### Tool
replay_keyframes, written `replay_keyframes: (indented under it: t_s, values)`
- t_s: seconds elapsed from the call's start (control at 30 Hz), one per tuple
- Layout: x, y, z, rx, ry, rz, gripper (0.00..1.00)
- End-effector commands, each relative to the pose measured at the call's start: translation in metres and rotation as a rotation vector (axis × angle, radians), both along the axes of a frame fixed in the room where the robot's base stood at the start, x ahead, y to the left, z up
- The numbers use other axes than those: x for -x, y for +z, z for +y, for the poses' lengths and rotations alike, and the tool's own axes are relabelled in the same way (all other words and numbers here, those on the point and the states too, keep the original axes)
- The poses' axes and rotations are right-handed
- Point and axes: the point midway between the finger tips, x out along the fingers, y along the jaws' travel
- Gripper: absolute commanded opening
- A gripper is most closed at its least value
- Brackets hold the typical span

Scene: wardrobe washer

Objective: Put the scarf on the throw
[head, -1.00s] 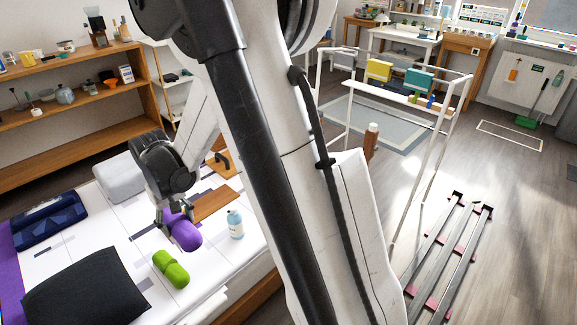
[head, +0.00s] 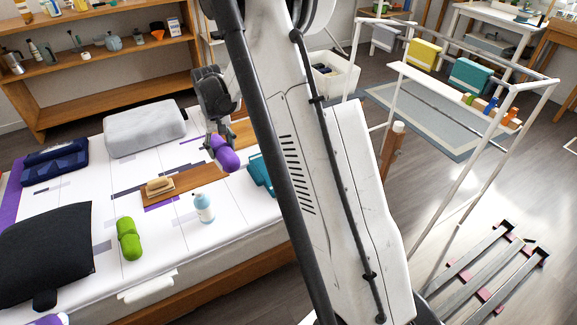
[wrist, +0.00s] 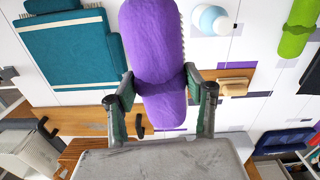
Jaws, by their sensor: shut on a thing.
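My gripper (head: 212,138) is shut on a purple rolled cloth (head: 225,157), which looks like the scarf, and holds it above the bed. In the wrist view the fingers (wrist: 165,95) pinch the purple roll (wrist: 152,40) from both sides near one end. A folded teal cloth (head: 262,175) lies on the bed, partly hidden behind my arm. It shows more fully in the wrist view (wrist: 72,52), with a smaller dark teal piece at its edge. A folded navy cloth (head: 55,163) lies at the far left. I cannot tell which cloth is the throw.
On the bed (head: 100,205) are a green roll (head: 129,240), a bottle (head: 204,208), a wooden board (head: 185,182) with a brush-like thing, a grey cushion (head: 145,128) and a black pillow (head: 45,245). A white drying rack (head: 455,90) stands at right.

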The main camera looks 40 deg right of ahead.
Motion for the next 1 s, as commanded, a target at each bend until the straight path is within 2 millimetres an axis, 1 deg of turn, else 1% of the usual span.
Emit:
replay_keyframes:
  t_s: [0.03,0.07,0.1,0.2,0.3,0.4,0.57,0.67,1.0]
  values:
    - [-0.011,-0.014,-0.028,0.000,-0.022,0.000,0.10]
    - [-0.017,-0.019,-0.042,0.000,-0.031,0.000,0.10]
    - [-0.023,-0.026,-0.061,0.000,-0.043,0.000,0.10]
    - [-0.034,-0.040,-0.103,0.000,-0.069,0.000,0.10]
    - [-0.041,-0.051,-0.135,0.000,-0.087,0.000,0.10]
    - [-0.043,-0.058,-0.156,0.000,-0.099,0.000,0.10]
    - [-0.042,-0.065,-0.175,0.000,-0.107,0.000,0.10]
    - [-0.035,-0.074,-0.188,0.000,-0.109,0.000,0.10]
    - [-0.002,-0.114,-0.244,0.000,-0.109,0.000,0.10]
